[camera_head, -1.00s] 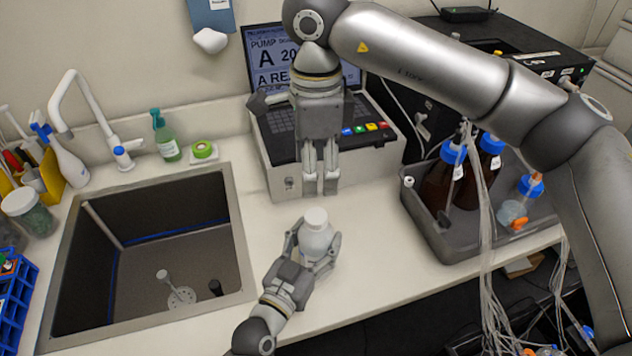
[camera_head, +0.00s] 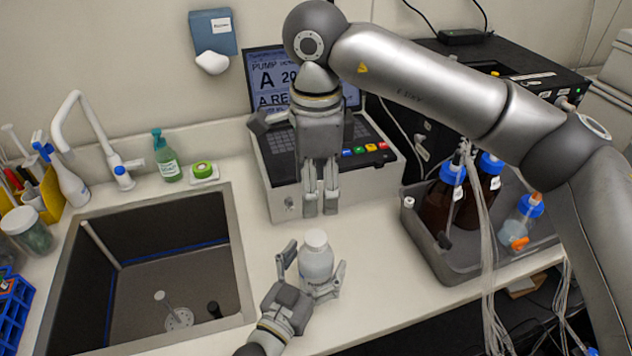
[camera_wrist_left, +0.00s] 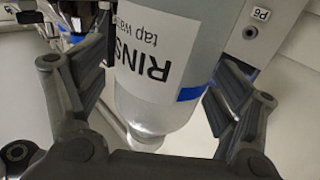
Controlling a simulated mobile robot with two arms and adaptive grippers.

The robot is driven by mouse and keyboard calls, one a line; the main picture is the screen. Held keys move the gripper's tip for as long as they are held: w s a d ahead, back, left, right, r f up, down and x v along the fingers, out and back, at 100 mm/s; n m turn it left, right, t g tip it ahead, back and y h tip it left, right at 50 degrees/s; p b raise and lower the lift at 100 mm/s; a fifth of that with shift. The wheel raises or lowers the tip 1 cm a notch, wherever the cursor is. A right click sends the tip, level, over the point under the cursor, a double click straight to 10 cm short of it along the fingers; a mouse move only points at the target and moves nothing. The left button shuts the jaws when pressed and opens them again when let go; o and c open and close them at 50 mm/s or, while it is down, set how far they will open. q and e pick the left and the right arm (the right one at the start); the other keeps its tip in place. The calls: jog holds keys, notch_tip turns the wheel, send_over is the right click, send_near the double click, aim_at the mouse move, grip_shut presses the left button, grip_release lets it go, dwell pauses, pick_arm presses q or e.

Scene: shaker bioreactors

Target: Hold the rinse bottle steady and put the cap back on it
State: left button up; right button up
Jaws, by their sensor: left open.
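The white rinse bottle (camera_head: 316,266) stands upright on the counter to the right of the sink. A white cap (camera_head: 316,239) shows on its top. My left gripper (camera_head: 312,275) is open, with one finger on each side of the bottle. In the left wrist view the bottle (camera_wrist_left: 165,60) appears upside down, with its label and a blue band, between the spread fingers (camera_wrist_left: 150,90). My right gripper (camera_head: 320,208) points down behind the bottle, in front of the laptop case, apart from the cap. Its fingers are close together, with nothing visible between them.
The sink (camera_head: 236,270) opens to the left of the bottle. A dark tray (camera_head: 449,266) with brown bottles and tubing is at the right. The counter between bottle and tray is clear.

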pick_arm(q)
jog(key=v, duration=1.1)
jog(key=shift+s, duration=0.3)
jog(key=shift+a, duration=0.15)
